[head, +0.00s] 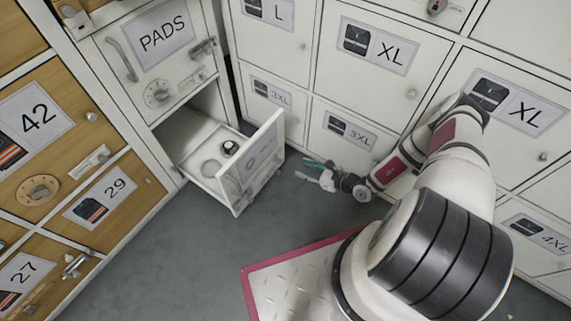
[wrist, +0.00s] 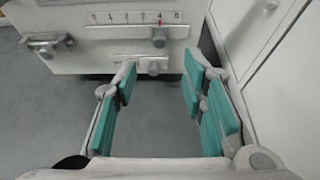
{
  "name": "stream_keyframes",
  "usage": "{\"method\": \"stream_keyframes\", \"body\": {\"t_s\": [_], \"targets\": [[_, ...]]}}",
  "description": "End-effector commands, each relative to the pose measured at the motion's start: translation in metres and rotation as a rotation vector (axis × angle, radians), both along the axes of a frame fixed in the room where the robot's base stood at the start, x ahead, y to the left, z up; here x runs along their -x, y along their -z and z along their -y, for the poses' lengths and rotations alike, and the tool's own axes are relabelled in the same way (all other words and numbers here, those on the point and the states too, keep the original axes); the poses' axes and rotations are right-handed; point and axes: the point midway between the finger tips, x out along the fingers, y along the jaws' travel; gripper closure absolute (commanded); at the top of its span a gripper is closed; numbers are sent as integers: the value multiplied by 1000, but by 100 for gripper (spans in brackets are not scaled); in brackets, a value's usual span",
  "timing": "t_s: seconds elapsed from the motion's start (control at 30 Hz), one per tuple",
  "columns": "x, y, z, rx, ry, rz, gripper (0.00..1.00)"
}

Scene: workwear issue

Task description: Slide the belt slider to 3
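In the wrist view a white panel carries a slider scale (wrist: 126,18) with small numbers from 0 to 5. A grey slider knob (wrist: 158,38) sits under the 4, with a red mark above it. No word for belt is readable there. My gripper (wrist: 160,74) is open and empty, its teal-padded fingers wide apart below the panel. The knob is ahead of the fingers and apart from them. In the head view my gripper (head: 313,172) is low, right of the open drawer's front (head: 257,160); the scale cannot be made out there.
A second bar with a small knob (wrist: 153,57) lies below the scale, and a grey handle (wrist: 45,42) is at its left. The open drawer holds a dark round item (head: 230,147). White lockers (head: 375,80) stand close behind my arm. Grey floor (head: 190,245) is clear.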

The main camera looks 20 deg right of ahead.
Motion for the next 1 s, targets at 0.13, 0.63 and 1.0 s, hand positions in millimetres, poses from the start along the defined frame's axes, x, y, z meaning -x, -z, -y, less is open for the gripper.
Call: {"method": "stream_keyframes", "body": {"t_s": [0.13,0.63,1.0], "targets": [[-23,15,-18,-1,-4,2,62],[-77,41,-56,1,-3,1,62],[-80,41,-58,0,-1,0,64]]}}
